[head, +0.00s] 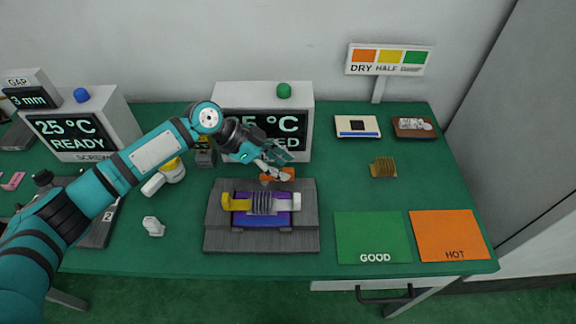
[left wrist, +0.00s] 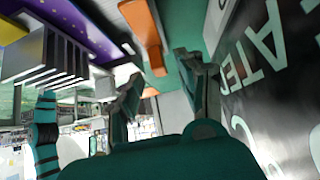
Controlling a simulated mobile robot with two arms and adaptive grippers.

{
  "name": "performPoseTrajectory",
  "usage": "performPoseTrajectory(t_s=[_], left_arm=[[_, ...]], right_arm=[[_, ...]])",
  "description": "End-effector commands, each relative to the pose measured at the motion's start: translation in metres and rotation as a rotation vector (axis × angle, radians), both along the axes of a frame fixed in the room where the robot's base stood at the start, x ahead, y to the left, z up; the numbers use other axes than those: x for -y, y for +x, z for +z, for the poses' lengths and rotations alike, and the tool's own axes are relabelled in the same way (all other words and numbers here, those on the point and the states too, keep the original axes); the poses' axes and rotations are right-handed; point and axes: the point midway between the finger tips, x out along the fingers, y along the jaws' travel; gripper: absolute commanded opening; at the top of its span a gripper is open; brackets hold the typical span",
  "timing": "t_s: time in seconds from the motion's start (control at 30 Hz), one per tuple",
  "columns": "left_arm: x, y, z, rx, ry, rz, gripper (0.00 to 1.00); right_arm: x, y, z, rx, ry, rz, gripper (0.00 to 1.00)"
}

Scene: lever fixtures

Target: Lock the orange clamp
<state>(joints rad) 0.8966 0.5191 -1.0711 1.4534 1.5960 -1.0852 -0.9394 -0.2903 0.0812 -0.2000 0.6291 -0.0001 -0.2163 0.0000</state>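The orange clamp (head: 279,175) sits at the back edge of a grey fixture (head: 218,235) in the middle of the table. In the left wrist view its orange lever (left wrist: 144,32) reaches down from the top edge. My left gripper (head: 272,168) is at the clamp, partly covering it. In the left wrist view its two fingers (left wrist: 160,70) are spread apart, with the lever's end close to the gap between the tips. I cannot tell whether a finger touches it. The fixture holds a purple block (head: 262,217), a finned grey piece (head: 262,203) and a yellow piece (head: 234,202). My right gripper is not in view.
A white display box (head: 227,93) stands close behind the clamp, near my gripper. A green GOOD mat (head: 373,235) and an orange HOT mat (head: 448,235) lie to the right. A brown finned piece (head: 383,167) lies behind them. A white object (head: 153,226) lies left of the fixture.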

Motion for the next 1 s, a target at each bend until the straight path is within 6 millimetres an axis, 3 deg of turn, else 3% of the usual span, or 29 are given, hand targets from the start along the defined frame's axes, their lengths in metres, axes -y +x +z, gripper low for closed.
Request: performPoseTrajectory(t_s=[0.2,0.53,0.83,1.0], left_arm=[[0.016,0.000,-0.015,0.000,0.000,0.000,0.38],[0.018,0.000,-0.019,0.000,0.000,0.000,0.38],[0.018,0.000,-0.019,0.000,0.000,0.000,0.01],[0.018,0.000,-0.018,0.000,0.000,0.000,0.00]], right_arm=[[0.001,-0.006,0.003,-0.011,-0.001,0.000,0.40],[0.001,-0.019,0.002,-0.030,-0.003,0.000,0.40],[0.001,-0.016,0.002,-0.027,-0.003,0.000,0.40],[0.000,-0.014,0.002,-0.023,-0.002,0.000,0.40]])
